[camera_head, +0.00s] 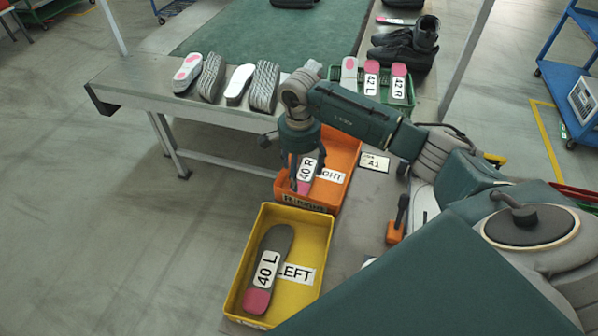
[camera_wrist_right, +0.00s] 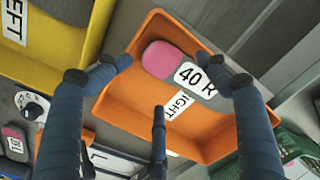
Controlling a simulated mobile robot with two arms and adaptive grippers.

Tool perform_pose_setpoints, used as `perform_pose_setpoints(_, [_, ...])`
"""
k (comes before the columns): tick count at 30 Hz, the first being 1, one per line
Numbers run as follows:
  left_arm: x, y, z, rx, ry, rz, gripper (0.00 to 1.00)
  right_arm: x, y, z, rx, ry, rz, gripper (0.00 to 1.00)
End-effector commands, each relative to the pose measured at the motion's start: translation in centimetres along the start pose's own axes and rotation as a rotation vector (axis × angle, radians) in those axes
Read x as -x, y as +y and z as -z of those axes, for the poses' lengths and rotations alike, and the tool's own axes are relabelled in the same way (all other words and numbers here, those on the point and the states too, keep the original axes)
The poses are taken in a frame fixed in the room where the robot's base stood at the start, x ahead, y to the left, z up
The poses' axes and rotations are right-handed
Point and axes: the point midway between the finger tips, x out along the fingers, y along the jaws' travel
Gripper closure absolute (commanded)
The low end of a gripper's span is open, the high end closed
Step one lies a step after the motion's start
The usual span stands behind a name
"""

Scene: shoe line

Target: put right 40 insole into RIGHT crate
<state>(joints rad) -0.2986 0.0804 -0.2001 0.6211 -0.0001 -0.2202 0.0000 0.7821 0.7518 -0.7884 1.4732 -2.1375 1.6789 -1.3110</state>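The 40 R insole (camera_head: 307,168), grey with a pink heel and a white label, is in the orange RIGHT crate (camera_head: 346,153), partly over the crate's label. In the right wrist view the insole (camera_wrist_right: 170,60) lies along the upper side of the orange crate (camera_wrist_right: 125,97), its far end hidden behind a finger. My right gripper (camera_wrist_right: 165,85) is over the crate, its fingers spread apart with none closed on the insole. In the head view the right gripper (camera_head: 306,180) partly covers the insole. My left gripper is not in view.
The yellow LEFT crate (camera_head: 322,225) in front holds the 40 L insole (camera_head: 268,262). A green crate (camera_head: 412,100) holds insoles labelled 42 L and 42 R. Several insoles and soles lie along the bench (camera_head: 140,86). Black shoes (camera_head: 405,45) stand behind the green crate.

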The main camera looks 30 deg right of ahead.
Motion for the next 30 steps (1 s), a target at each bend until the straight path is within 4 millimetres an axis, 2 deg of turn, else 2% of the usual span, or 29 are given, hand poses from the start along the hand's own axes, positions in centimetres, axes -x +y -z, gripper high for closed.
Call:
perform_pose_setpoints(1, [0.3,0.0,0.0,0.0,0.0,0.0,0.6,1.1,-0.2,0.0,0.001,-0.001,0.005,0.26])
perform_pose_setpoints(9, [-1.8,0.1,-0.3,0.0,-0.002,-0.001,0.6,7.2,-0.3,-0.1,0.002,-0.001,0.01,0.26])
perform_pose_setpoints(15, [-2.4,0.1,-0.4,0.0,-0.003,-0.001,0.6,10.8,-0.2,-0.1,0.001,-0.002,0.006,0.26])
perform_pose_setpoints(21, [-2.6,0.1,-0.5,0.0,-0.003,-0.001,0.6,12.3,-0.1,-0.1,0.001,-0.004,0.004,0.26])
perform_pose_setpoints(30, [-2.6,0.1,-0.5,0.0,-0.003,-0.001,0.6,12.5,-0.1,-0.1,0.002,-0.004,0.003,0.26])
